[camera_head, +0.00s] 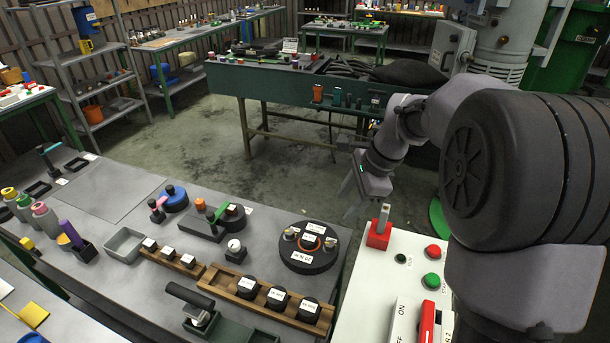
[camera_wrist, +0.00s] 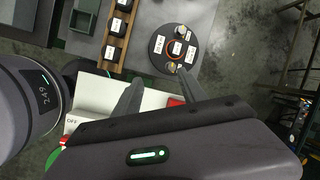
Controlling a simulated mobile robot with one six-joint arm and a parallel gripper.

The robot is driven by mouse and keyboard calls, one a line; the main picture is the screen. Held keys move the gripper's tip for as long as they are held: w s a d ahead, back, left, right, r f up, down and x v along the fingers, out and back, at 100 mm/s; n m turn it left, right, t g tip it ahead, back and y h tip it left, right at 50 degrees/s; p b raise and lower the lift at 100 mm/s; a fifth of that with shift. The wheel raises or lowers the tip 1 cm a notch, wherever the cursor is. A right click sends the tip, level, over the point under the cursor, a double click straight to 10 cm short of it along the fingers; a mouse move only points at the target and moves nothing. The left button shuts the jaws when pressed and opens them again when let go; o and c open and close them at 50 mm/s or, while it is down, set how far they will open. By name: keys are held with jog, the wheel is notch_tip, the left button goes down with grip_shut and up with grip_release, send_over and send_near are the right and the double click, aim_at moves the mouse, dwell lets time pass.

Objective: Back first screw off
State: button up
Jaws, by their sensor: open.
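A round black disc (camera_head: 327,263) lies on the grey bench, with an orange ring (camera_head: 306,250), white labels and two small metallic pieces, one at its left (camera_head: 289,233) and one at its right (camera_head: 331,243). These look like screw heads, but are too small to tell. The wrist view shows the disc (camera_wrist: 190,63) beyond the fingertips, with its two pieces at the top (camera_wrist: 182,30) and bottom (camera_wrist: 171,68). My gripper (camera_head: 349,198) is open and empty, raised to the right of the disc; its spread fingers also show in the wrist view (camera_wrist: 159,77). It touches nothing visible.
A white control panel (camera_head: 372,285) with a red block (camera_head: 379,235) and buttons stands right of the bench. A wooden rack (camera_head: 229,290) with black labelled parts lies before the disc. A grey tray (camera_head: 124,245) is further left. The floor behind the bench is clear.

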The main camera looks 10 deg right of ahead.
aim_at(330, 244)
jog(key=w+d+f+m+p, duration=0.1)
jog(key=w+d+f+m, duration=0.45)
jog(key=f, duration=0.25)
jog(key=shift+n+g+y, duration=0.25)
jog(key=shift+g+y, duration=0.15)
jog(key=b+x, duration=0.4)
jog(key=x, duration=1.3)
jog(key=shift+w+d+f+b, duration=0.1)
jog(key=shift+f+b, duration=0.1)
jog(key=shift+b, duration=0.1)
grip_shut()
